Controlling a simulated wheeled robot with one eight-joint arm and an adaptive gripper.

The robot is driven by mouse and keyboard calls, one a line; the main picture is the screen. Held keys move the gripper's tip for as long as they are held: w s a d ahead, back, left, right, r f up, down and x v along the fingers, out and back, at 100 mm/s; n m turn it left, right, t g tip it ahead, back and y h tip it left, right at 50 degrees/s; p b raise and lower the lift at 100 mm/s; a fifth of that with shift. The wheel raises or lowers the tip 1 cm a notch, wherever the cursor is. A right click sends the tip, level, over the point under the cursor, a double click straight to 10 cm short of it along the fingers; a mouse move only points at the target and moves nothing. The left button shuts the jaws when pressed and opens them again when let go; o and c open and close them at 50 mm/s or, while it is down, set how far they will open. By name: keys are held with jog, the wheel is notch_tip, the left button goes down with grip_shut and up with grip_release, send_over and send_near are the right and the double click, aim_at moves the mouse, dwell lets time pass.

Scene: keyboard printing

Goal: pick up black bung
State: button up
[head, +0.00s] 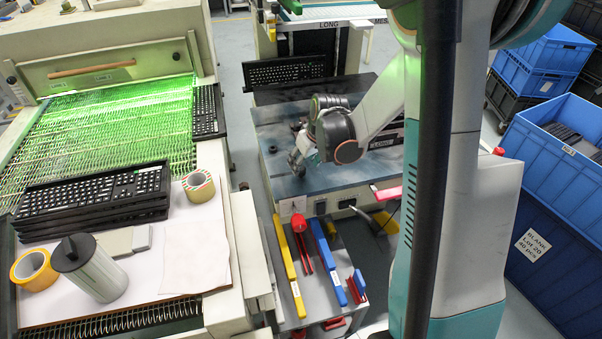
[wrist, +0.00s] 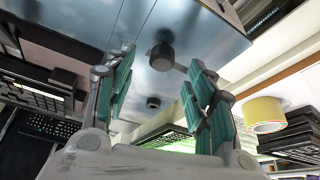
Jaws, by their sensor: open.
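Two small black round pieces show on the blue-grey surface in the wrist view: a larger black bung-like cylinder (wrist: 161,56) and a smaller black piece (wrist: 153,102) beyond it. Which one is the bung I cannot tell for certain. A small dark piece (head: 272,149) shows near the left edge of the blue-grey table top (head: 330,182) in the head view. My gripper (head: 297,168) hangs over that table top. In the wrist view my gripper (wrist: 155,88) has its teal fingers spread apart, with nothing between them; the black pieces lie beyond the fingers, not touching.
Stacked black keyboards (head: 95,195), a grey canister (head: 95,268) and tape rolls (head: 33,270) stand on the left machine. A keyboard (head: 284,70) lies behind the table. Colored-handled tools (head: 325,258) lie on a shelf in front. Blue crates (head: 555,150) stand at the right.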

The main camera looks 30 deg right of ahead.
aim_at(301, 172)
jog(key=b+x, duration=0.2)
jog(key=x, duration=0.3)
jog(key=shift+a, duration=0.1)
jog(key=shift+s+r, duration=0.1)
jog(key=c, duration=1)
